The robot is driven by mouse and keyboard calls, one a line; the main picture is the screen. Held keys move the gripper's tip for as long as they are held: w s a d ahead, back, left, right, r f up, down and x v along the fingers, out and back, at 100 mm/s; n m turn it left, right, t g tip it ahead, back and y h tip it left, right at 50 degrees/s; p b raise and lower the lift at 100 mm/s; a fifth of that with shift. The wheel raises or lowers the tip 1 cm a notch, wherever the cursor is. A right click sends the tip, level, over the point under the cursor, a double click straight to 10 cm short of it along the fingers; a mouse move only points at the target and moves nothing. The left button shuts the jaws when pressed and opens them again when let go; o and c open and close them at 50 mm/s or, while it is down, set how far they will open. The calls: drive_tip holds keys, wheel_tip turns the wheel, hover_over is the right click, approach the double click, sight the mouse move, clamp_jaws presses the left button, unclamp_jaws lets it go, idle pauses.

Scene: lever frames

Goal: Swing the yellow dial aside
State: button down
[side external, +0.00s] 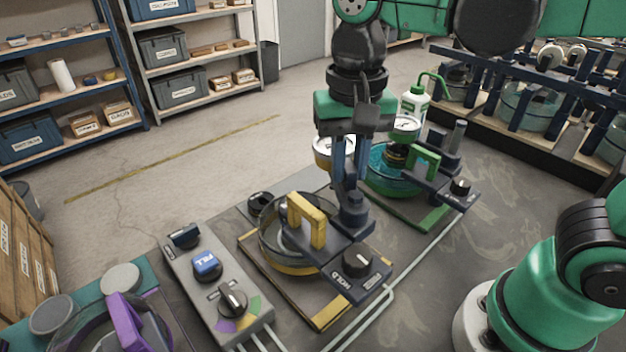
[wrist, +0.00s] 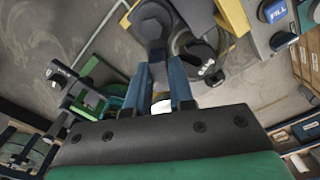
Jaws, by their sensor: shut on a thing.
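The yellow dial (side external: 330,152) is a round gauge with a pale face and a yellow rim. In the side view it is left of my gripper's fingers and partly hidden by them. My gripper (side external: 348,188) points down, its blue fingers shut around a dark upright post (side external: 353,212) on the yellow-marked unit. The wrist view shows my gripper (wrist: 161,72) with the round-topped post (wrist: 154,22) beyond the fingertips. A small white patch shows between the fingers there; I cannot tell whether it is the dial. How the dial is mounted is hidden.
The unit has a yellow handle (side external: 306,220), a clear bowl and a black knob (side external: 358,261). A grey control box (side external: 218,285) stands left of it. A green-marked unit (side external: 428,162) with its own gauge and a white bottle (side external: 412,104) stand close behind, to the right.

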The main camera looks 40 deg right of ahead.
drive_tip(key=m, duration=0.3)
drive_tip(key=s+d+m, duration=0.1)
drive_tip(key=m, duration=0.3)
drive_tip(key=s+m, duration=0.1)
drive_tip(key=m, duration=0.2)
drive_tip(key=shift+s+d, duration=0.25)
drive_tip(key=shift+d, duration=0.05)
drive_tip(key=shift+m, duration=0.4)
drive_tip(key=c, duration=0.8)
unclamp_jaws()
drive_tip(key=shift+o, duration=0.2)
wheel_tip(320, 180, up, 6)
drive_tip(key=shift+f, duration=0.15)
drive_tip(key=shift+f, duration=0.1)
